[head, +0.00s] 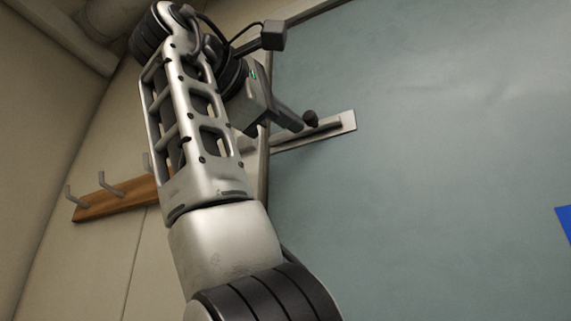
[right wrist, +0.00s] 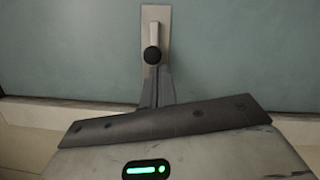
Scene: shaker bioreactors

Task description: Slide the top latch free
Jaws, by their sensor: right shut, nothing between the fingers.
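The top latch is a long metal strip (head: 347,121) that lies across the left edge of a grey-green door panel, with a black round knob (head: 310,118) standing out from it. In the right wrist view the latch plate (right wrist: 164,14) has a raised bar ending at the black knob (right wrist: 152,55). My right gripper (head: 298,124) is shut and empty, its fingertips just beside the knob; I cannot tell whether they touch. The right wrist view shows the closed fingers (right wrist: 154,82) just below the knob. My left gripper is out of view.
The grey-green door panel (head: 440,150) fills the right side. A wooden rail (head: 112,200) with metal hooks is on the beige wall to the left, partly behind my right arm. A blue patch (head: 564,227) shows at the right edge. Pipes run at the upper left.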

